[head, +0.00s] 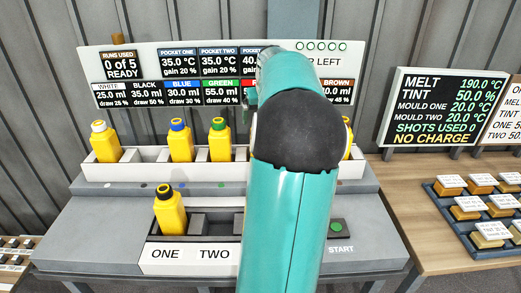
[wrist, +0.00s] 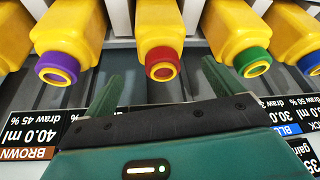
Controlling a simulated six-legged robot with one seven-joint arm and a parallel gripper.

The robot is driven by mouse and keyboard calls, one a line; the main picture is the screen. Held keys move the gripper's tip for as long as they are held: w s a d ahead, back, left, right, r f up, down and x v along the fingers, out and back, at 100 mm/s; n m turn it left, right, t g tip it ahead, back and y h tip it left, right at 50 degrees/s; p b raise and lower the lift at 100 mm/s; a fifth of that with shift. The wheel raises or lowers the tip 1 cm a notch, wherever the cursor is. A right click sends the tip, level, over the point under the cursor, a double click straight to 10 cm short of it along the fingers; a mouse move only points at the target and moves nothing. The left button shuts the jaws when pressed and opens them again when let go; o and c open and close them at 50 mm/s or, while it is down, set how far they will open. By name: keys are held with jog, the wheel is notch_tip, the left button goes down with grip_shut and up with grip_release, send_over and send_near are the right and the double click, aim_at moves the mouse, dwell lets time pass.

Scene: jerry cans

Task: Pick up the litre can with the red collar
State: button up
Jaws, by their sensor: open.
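The yellow litre can with the red collar (wrist: 160,65) shows at the centre of the wrist view, its mouth facing the camera. My gripper (wrist: 164,80) is open, with one green finger on each side below that collar; the fingers look apart from the can. In the head view my teal arm covers the middle of the rack, so the red-collared can and my gripper are hidden there.
Neighbouring cans have a purple collar (wrist: 57,67) and a green collar (wrist: 252,62), close on either side. White-collared (head: 105,143) and blue-collared (head: 180,141) cans stand in the white rack (head: 84,167). A black-collared can (head: 169,212) stands in pocket one.

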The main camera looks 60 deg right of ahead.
jog(key=x, duration=0.5)
jog(key=shift+w+d+f, duration=0.1)
jog(key=shift+w+f, duration=0.05)
jog(key=shift+f, duration=0.05)
jog(key=c, duration=1.3)
